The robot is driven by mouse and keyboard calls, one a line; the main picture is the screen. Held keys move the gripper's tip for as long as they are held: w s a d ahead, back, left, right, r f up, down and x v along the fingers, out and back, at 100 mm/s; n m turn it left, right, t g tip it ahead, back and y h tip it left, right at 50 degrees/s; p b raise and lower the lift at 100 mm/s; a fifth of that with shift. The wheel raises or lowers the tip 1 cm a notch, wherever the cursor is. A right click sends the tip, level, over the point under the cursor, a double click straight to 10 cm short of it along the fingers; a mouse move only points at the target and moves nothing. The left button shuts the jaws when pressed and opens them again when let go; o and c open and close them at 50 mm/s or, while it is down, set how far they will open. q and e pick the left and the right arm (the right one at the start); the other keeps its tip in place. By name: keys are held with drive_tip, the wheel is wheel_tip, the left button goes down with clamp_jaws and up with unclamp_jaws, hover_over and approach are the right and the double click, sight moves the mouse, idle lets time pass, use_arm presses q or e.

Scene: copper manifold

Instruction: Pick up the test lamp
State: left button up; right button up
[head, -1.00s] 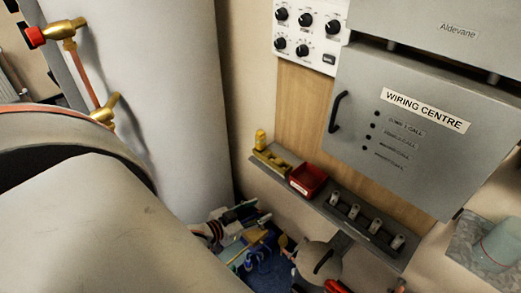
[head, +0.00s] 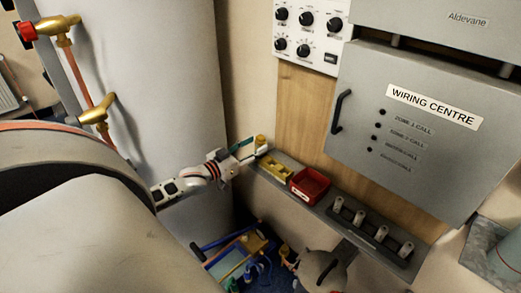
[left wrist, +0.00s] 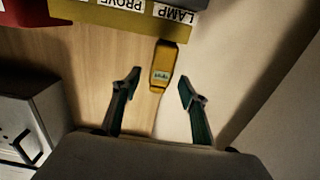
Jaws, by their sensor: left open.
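The test lamp looks to be the small yellow upright piece (head: 261,140) at the left end of the wall shelf in the head view. The left wrist view shows it as a yellow body with a small pale label (left wrist: 164,66). Its holder is a yellow block (head: 273,168), with "LAMP" and "PROVE" readable upside down on its edge in the left wrist view (left wrist: 120,15). My left gripper (head: 250,149) is open beside the lamp. In the left wrist view its fingers (left wrist: 159,82) stand either side of the lamp's near end, with gaps. My right gripper is not seen.
A red bin (head: 310,184) and a rack of several pale pegs (head: 374,229) share the shelf (head: 330,212). The grey wiring centre box (head: 400,145) hangs above. A large pale cylinder (head: 150,90) stands left of my gripper. A blue crate with tools (head: 240,262) is below.

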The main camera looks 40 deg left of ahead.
use_arm(q)
drive_tip(key=shift+w+d+f, duration=0.1)
drive_tip(key=shift+w, duration=0.75)
drive_tip(key=c, duration=1)
clamp_jaws()
drive_tip(key=shift+r, duration=0.2)
wheel_tip(320, 180, up, 20)
drive_tip(key=p, duration=0.3)
drive_tip(key=shift+f, duration=0.15)
